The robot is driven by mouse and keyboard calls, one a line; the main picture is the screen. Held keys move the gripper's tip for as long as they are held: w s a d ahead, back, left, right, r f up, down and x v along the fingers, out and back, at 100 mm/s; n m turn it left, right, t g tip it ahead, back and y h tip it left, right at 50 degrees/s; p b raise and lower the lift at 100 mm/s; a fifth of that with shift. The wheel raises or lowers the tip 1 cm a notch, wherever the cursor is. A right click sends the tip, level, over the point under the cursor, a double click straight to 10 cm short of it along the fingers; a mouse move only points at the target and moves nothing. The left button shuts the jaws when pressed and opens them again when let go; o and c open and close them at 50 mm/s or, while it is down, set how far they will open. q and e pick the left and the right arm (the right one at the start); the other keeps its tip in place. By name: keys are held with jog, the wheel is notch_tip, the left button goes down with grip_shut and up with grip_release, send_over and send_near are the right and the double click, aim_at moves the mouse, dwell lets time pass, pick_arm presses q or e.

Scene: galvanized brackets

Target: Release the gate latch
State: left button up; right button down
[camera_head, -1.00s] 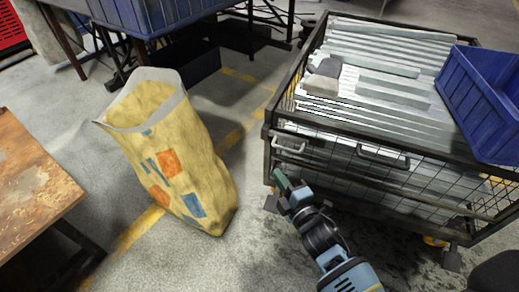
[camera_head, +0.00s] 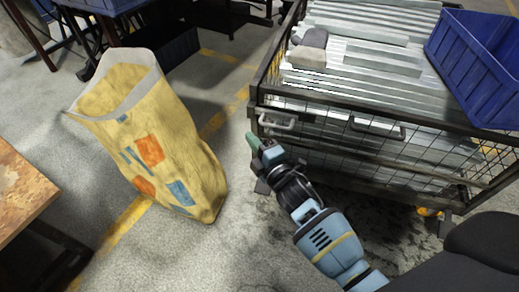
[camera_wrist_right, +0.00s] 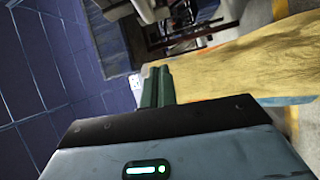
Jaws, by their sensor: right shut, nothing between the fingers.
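The wire cage cart (camera_head: 262,95) stands right of centre in the head view. A pale metal pull (camera_head: 277,123) is on the left end of its front side, and a darker pull (camera_head: 377,133) is farther right; I cannot tell which one is the gate latch. My right gripper (camera_head: 253,142), with green fingers, is just below and left of the pale pull, near the cart's front left corner. It is shut and empty. The green fingers (camera_wrist_right: 157,86) also show in the right wrist view, where no latch can be made out. My left gripper is out of view.
A tall yellow sack (camera_head: 160,145) stands open on the floor to the left. A worn table (camera_head: 20,195) is at the left edge. Metal bars (camera_head: 370,40) fill the cart, with a blue bin (camera_head: 475,80) on top. Floor is clear between sack and cart.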

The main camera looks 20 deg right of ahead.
aim_at(269, 126)
jog(key=w+d+b, duration=0.1)
jog(key=w, duration=0.1)
jog(key=w+d, duration=0.2)
jog(key=shift+f+b, duration=0.15)
jog(key=shift+b, duration=0.2)
jog(key=shift+d, duration=0.1)
jog(key=s+d+p, duration=0.2)
jog(key=s+d, duration=0.1)
jog(key=shift+d, duration=0.3)
dwell(0.4)
